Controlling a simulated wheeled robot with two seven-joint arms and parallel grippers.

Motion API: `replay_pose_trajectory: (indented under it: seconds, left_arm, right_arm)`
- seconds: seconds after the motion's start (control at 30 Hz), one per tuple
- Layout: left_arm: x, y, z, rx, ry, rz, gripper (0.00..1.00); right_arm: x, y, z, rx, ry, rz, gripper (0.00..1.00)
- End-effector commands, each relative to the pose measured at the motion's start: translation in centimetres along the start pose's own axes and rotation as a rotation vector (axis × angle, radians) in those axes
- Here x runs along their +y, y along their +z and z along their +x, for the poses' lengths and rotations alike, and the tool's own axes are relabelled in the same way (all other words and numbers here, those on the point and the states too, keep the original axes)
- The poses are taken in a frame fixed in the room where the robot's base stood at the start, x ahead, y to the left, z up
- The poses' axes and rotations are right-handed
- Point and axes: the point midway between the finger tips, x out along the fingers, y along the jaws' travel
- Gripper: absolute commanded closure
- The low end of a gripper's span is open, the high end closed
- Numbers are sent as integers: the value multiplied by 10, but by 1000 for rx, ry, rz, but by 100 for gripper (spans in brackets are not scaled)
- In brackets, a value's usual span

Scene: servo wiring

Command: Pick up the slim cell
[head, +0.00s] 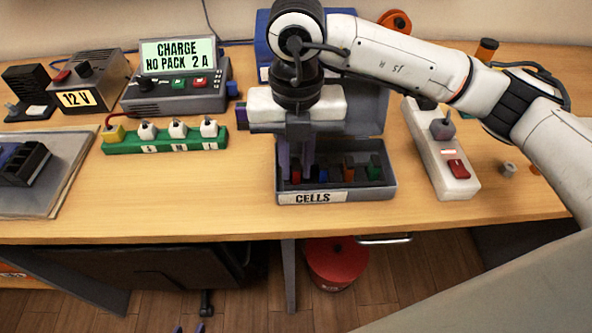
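The grey open bin labelled CELLS (345,196) stands near the table's front edge. It holds a red cell (296,177), a blue cell (323,175), a brown cell (349,170) and a green cell (374,170). I cannot tell which is the slim one. My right gripper (296,172) points down into the bin's left part, its fingers apart on either side of the red cell. Contact with the cell is not visible, and the gripper partly hides that corner. My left gripper (190,329) shows only as two separated blue fingertips at the bottom edge, away from the table.
A power strip with a red switch (440,160) stands close on the right. Bare table lies in front of the green holder.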

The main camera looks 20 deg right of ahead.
Motion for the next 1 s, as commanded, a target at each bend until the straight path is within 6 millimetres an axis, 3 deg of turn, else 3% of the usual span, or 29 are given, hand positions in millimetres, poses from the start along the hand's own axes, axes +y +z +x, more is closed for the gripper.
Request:
replay_pose_trajectory:
  seconds: [0.03,0.1,0.47,0.9,1.0]
  left_arm:
    - [0,0,0,1,0,0,69]
    - [0,-1,0,1,0,0,69]
    - [0,-3,1,6,0,1,69]
    - [-1,1,6,7,0,1,69]
    - [-1,2,6,7,0,1,69]
  right_arm:
    - [0,0,0,0,0,0,91]
    - [0,0,0,0,0,0,100]
    - [0,1,-6,-2,1,0,100]
    - [0,1,-85,-4,1,1,100]
    - [0,1,-95,-2,1,1,100]
